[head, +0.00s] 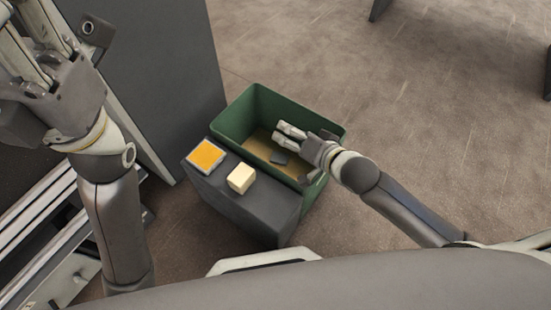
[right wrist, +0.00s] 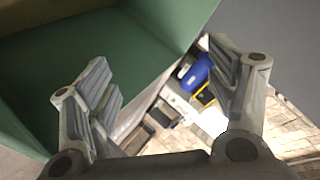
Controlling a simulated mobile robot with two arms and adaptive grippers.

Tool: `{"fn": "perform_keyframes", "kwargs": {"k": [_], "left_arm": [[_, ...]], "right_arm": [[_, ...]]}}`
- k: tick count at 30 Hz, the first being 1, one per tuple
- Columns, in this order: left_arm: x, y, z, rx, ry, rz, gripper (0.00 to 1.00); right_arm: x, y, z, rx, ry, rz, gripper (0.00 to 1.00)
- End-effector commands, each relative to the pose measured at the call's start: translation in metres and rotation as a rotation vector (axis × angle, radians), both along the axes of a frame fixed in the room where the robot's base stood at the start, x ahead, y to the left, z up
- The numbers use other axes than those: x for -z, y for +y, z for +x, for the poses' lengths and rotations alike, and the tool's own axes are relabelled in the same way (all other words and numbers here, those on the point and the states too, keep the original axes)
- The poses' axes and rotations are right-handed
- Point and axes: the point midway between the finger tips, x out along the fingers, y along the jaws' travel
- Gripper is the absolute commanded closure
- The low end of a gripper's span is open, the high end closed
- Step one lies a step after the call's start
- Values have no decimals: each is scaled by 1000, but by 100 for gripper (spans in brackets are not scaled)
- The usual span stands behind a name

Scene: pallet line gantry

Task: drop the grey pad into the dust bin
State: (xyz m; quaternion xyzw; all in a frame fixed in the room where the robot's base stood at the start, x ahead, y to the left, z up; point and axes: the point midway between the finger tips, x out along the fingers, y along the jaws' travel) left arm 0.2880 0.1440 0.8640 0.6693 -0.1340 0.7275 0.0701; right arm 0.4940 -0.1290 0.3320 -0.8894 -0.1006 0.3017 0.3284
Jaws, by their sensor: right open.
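The green open-topped bin (head: 232,118), the only bin in view, stands on the floor at the centre of the head view. A small dark grey pad (head: 279,159) shows inside it, over its tan bottom; I cannot tell whether it rests there. My right gripper (head: 284,137) reaches over the bin from the right, its fingers apart with nothing between them. In the right wrist view, the open right gripper (right wrist: 160,100) is beside the bin's green wall (right wrist: 110,60). My left gripper (head: 28,45) is raised at the upper left, its fingertips partly cut off.
A dark grey stand (head: 250,208) is against the bin's near left side. On it are an orange pad with a pale border (head: 206,155) and a cream block (head: 241,178). A tall grey panel (head: 160,80) rises at the left.

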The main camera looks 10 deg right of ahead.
Motion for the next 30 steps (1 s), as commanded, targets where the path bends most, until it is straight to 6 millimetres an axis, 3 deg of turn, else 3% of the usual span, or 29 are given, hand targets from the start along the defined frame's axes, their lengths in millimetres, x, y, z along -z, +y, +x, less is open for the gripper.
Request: {"fn": "perform_keyframes", "kwargs": {"k": [6,12,30], "left_arm": [[0,0,0,0,0,0,60],[0,0,0,0,0,0,60],[0,0,0,0,0,0,60]], "right_arm": [[-20,-16,-35,-1,1,-2,22],[-30,-24,-51,0,0,0,22],[-33,-26,-55,0,-1,1,22]]}}
